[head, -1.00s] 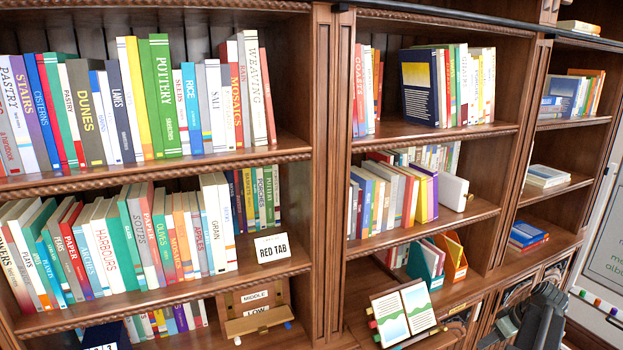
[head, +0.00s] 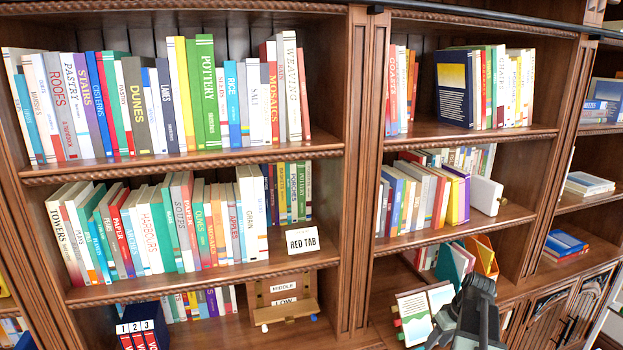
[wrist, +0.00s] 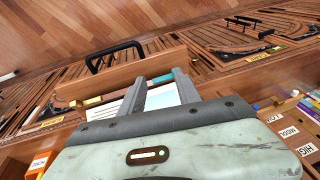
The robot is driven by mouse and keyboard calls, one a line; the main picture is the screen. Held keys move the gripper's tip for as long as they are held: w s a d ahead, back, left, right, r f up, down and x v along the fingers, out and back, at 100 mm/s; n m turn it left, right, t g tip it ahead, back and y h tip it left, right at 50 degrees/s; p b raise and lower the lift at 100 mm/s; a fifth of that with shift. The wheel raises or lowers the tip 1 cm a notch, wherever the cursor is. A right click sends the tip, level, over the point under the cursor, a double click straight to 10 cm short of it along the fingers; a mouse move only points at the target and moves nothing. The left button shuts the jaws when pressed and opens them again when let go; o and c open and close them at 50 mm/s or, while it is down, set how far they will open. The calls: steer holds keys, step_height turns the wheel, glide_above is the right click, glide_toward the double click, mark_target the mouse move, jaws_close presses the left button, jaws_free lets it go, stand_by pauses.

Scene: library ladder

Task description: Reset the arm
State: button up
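My gripper (head: 475,310) is at the lower right of the head view, in front of the lower shelves and seen partly from behind. In the wrist view its two fingers (wrist: 160,92) are apart with nothing held between them. An open book with pale pages (head: 425,312) stands on the lower shelf just left of my gripper in the head view. Its pages also show beyond the fingers in the wrist view (wrist: 163,95). Whether the fingers touch anything is hidden in the head view.
A tall wooden bookcase fills the view, with upright dividers (head: 360,180). A RED TAB card (head: 302,240) stands on a shelf edge. Below it is a wooden holder (head: 284,312) labelled LOW. A white box (head: 487,196) and orange file (head: 484,256) are above my gripper.

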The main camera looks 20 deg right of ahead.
steer(key=w+a+f+g+h, duration=0.1)
steer(key=w+a, duration=0.3)
steer(key=a, duration=3.6)
steer(key=shift+a+g+h, duration=0.15)
steer(key=shift+g+h, duration=0.25)
steer(key=shift+g, duration=0.4)
